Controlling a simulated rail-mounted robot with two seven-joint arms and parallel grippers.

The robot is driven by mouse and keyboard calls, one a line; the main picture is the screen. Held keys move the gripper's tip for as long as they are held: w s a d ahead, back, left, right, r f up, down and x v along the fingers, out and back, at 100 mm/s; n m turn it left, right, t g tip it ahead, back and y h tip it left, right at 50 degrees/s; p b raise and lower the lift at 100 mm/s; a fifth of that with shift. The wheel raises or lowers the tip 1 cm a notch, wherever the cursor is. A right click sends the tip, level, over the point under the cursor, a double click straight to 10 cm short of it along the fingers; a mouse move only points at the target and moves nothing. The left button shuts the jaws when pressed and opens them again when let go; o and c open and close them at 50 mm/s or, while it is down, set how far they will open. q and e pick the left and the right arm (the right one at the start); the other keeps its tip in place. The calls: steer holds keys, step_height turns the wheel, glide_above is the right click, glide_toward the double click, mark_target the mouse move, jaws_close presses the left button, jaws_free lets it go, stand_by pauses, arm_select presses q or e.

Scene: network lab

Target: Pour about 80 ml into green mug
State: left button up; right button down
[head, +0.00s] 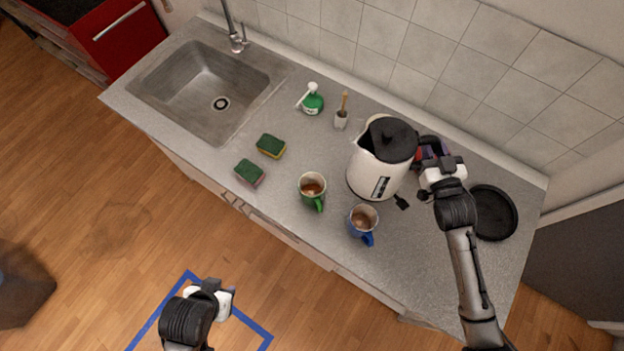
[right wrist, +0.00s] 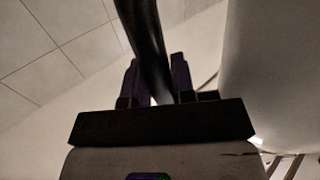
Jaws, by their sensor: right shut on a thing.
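A green mug (head: 312,188) with brown contents stands on the counter, its handle toward the front. My right gripper (head: 430,160) is shut on the kettle's black handle, which also shows between the fingers in the right wrist view (right wrist: 150,50). The white kettle body (right wrist: 275,70) fills the right of that view. My left gripper (head: 222,297) is over the floor in front of the counter; its fingers are unclear.
A blue mug (head: 362,222) with brown contents stands between the kettle and the counter's front edge. Two sponges (head: 271,146) (head: 249,172), a green dispenser bottle (head: 312,102) and a brush in a holder (head: 341,115) are left of the kettle. A black round plate (head: 494,212) lies right. A sink (head: 215,95) is far left.

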steer(key=shift+d+r, duration=0.25)
stand_by(0.3)
